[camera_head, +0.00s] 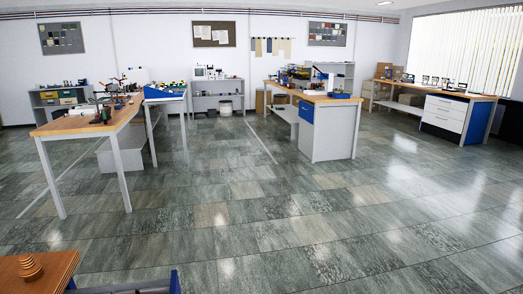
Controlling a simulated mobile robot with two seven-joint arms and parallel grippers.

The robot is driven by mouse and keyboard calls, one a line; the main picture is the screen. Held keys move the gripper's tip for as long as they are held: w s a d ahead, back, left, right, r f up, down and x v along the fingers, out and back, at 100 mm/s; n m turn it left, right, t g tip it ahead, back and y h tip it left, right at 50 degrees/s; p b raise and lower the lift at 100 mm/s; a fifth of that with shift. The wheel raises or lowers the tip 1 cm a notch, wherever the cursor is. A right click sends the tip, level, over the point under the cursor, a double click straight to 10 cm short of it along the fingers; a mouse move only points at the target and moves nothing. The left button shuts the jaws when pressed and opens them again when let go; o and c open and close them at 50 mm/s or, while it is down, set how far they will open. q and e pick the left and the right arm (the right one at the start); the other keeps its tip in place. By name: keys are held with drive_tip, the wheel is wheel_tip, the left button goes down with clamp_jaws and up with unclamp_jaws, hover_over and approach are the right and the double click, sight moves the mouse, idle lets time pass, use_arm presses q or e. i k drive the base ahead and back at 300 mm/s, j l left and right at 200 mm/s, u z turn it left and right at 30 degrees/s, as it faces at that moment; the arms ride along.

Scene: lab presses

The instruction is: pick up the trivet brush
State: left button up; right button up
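I cannot make out a trivet brush for certain in the head view. Small items on the benches are too far away to tell apart. A round, stepped wooden object (29,266) stands on the corner of a wooden tabletop (58,265) at the bottom left; I cannot tell what it is. Neither of my grippers is in view.
A wooden-topped bench (70,127) with small equipment stands at left, with a blue-edged table (166,94) beside it. Another bench (333,133) stands at centre right. A bench with white drawers (443,114) is at far right. The tiled floor (270,225) between is clear.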

sight(31, 270)
drive_tip(key=u, duration=1.6)
drive_tip(key=i+z, duration=0.25)
drive_tip(key=z, duration=0.25)
drive_tip(key=i+j, duration=0.05)
